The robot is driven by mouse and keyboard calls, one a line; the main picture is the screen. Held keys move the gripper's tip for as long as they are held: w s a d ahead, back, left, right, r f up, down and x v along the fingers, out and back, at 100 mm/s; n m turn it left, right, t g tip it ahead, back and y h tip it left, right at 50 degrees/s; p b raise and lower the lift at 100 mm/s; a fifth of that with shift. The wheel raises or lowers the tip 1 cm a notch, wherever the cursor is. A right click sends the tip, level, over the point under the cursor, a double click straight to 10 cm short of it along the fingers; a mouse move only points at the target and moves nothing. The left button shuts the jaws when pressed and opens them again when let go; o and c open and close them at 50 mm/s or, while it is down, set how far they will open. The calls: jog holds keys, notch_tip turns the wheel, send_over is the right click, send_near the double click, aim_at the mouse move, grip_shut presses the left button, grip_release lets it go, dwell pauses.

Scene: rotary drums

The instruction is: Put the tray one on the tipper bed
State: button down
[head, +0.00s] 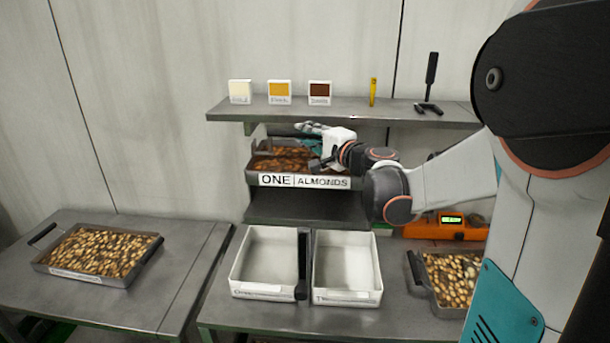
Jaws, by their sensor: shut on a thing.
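A grey metal tray of brown almonds (252,178) is at the centre, with a white sign reading "ONE | ALMONDS" across its front. My gripper (317,162) is over its right part, shut on the tray; the fingertips and exact grip point are partly hidden by my wrist. A dark flat surface (305,207), possibly the tipper bed, lies below the tray. I cannot tell whether the tray touches it.
Two white empty bins (268,260) (345,268) stand on the bench below. A tray of lighter almonds (155,240) is on the left table, and another (412,265) at the right. A shelf (360,113) above holds colour cards. An orange device (445,230) sits right.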

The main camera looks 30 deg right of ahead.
aim_at(341, 187)
jog(key=shift+s+f+b, duration=0.1)
jog(key=shift+f+b, duration=1.15)
jog(key=shift+f, duration=3.4)
jog(key=shift+f, duration=0.15)
jog(key=c, duration=1.5)
grip_release()
jog(key=shift+o, duration=0.2)
jog(key=shift+r, duration=0.2)
jog(key=s, duration=0.4)
jog(key=s+d+p, duration=0.1)
jog(key=s, duration=0.7)
jog(key=shift+d, duration=0.2)
